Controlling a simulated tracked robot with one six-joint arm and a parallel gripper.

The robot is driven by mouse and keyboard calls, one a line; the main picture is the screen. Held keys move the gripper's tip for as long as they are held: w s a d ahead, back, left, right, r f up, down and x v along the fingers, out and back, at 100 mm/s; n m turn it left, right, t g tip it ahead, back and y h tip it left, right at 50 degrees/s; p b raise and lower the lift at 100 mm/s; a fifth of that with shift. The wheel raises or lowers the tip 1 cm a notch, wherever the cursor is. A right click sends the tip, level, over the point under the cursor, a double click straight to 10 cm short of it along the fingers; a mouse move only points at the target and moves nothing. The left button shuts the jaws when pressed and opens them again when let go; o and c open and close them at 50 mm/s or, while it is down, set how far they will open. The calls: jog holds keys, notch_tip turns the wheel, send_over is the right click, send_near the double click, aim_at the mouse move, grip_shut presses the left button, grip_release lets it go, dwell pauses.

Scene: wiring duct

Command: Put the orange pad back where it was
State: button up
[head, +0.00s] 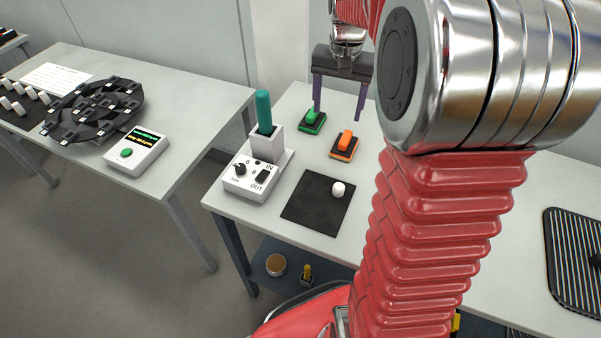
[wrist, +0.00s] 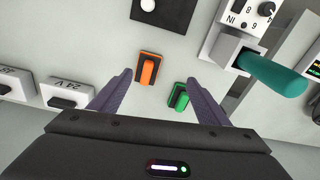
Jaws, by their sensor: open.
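The orange pad (head: 345,145) sits on the table, with a raised orange grip on a dark base. In the wrist view the orange pad (wrist: 148,69) lies just beyond the left fingertip. A similar green pad (head: 312,121) stands to its left in the head view, and in the wrist view the green pad (wrist: 179,97) lies between the fingers, nearer the right one. My gripper (head: 338,115) is open and empty, pointing down above the table near both pads. Its two purple fingers also show in the wrist view (wrist: 160,82). The gap between fingertips and table cannot be told exactly.
A black mat (head: 310,205) with a white knob-like piece (head: 338,189) lies in front of the pads. A white IN/OUT box (head: 251,178) and a holder with a teal handle (head: 264,112) stand at the left. White 24 V boxes (wrist: 67,94) line the wrist view's left.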

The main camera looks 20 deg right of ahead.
jog(key=s+a+r+n+t, duration=0.3)
jog(key=s+a+n, duration=0.5)
jog(key=s+a, duration=1.1)
jog(key=shift+a+t, duration=0.15)
jog(key=shift+t, duration=0.65)
jog(key=shift+s, duration=0.1)
